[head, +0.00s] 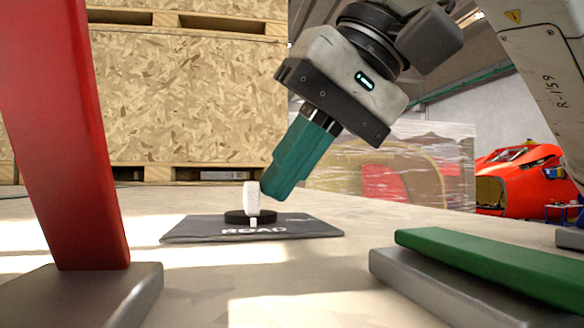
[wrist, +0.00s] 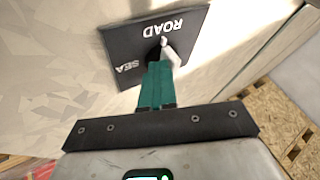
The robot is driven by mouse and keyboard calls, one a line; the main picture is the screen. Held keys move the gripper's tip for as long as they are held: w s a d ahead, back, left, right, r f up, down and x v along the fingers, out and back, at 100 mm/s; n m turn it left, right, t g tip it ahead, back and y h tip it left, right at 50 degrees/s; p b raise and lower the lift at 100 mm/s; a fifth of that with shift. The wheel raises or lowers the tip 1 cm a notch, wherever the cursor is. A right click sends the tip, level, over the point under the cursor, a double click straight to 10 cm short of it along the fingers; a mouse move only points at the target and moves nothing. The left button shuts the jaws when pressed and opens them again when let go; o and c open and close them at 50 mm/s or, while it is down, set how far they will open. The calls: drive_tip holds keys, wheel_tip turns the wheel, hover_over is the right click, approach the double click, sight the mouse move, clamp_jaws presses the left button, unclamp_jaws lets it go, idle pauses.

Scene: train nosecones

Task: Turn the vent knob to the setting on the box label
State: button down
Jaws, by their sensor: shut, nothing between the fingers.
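The vent knob (head: 252,196) is a white upright grip on a black round base. It stands on a dark grey plate (head: 196,231) with white lettering. In the head view a small white mark at its foot lies by the word ROAD. The wrist view shows the knob (wrist: 172,52) beside my fingertips, and the plate (wrist: 120,45) with ROAD and SEA readable. Faint lettering at the plate's right in the head view is too small to read. My gripper (head: 268,190) has teal fingers, shut and empty, tilted down just right of the knob; contact is unclear. I see no readable box label.
A large chipboard crate (head: 190,95) stands behind. A red post (head: 75,130) on a grey foot rises at the left. A green bar (head: 490,262) on a grey block lies at the front right. A wrapped load (head: 410,165) and an orange nosecone (head: 520,180) stand further back.

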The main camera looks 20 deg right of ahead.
drive_tip(key=shift+s+a, duration=0.2)
drive_tip(key=shift+a, duration=0.15)
idle(0.3)
